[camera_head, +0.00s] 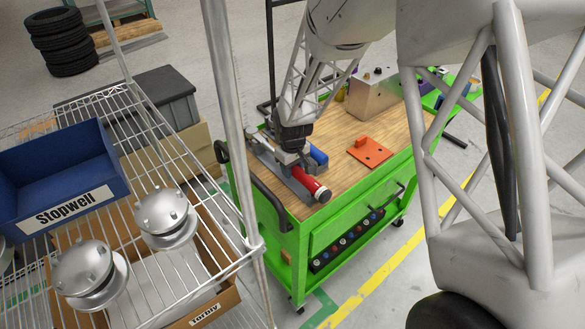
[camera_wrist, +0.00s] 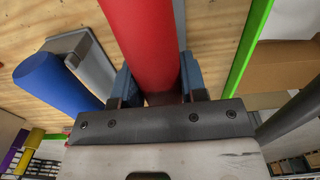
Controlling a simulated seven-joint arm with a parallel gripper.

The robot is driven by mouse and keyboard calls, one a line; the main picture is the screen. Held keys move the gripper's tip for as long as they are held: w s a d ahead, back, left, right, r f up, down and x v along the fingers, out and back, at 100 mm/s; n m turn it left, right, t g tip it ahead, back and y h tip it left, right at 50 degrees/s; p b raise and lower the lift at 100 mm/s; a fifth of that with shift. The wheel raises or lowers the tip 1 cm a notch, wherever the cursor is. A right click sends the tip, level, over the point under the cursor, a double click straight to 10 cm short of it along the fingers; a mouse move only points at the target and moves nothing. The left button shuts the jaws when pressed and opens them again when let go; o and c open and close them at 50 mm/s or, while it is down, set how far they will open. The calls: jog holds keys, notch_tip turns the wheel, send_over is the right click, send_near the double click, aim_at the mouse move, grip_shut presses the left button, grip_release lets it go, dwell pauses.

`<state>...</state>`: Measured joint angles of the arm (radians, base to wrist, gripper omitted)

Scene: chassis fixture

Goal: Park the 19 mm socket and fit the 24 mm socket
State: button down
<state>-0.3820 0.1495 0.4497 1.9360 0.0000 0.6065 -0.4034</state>
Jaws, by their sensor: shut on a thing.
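My gripper (camera_head: 301,163) is low over the cart top. In the wrist view its blue-grey fingers (camera_wrist: 157,78) are on either side of a red cylinder and shut on it. The red cylinder (camera_wrist: 142,35), which looks like a tool handle, has a dark end and lies along a grey holder in the head view (camera_head: 308,181). A blue cylinder (camera_head: 317,153) lies beside it and also shows in the wrist view (camera_wrist: 52,82).
The green cart (camera_head: 292,245) has a wooden top with an orange plate (camera_head: 369,152) and a metal block (camera_head: 376,97). A wire shelf (camera_head: 150,262) with a blue Stopwell bin (camera_head: 50,175) and metal hubs (camera_head: 165,216) stands at left. Its post is close to the cart.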

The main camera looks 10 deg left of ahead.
jog(key=shift+r, duration=0.25)
jog(key=shift+r, duration=3.35)
jog(key=shift+w, duration=0.2)
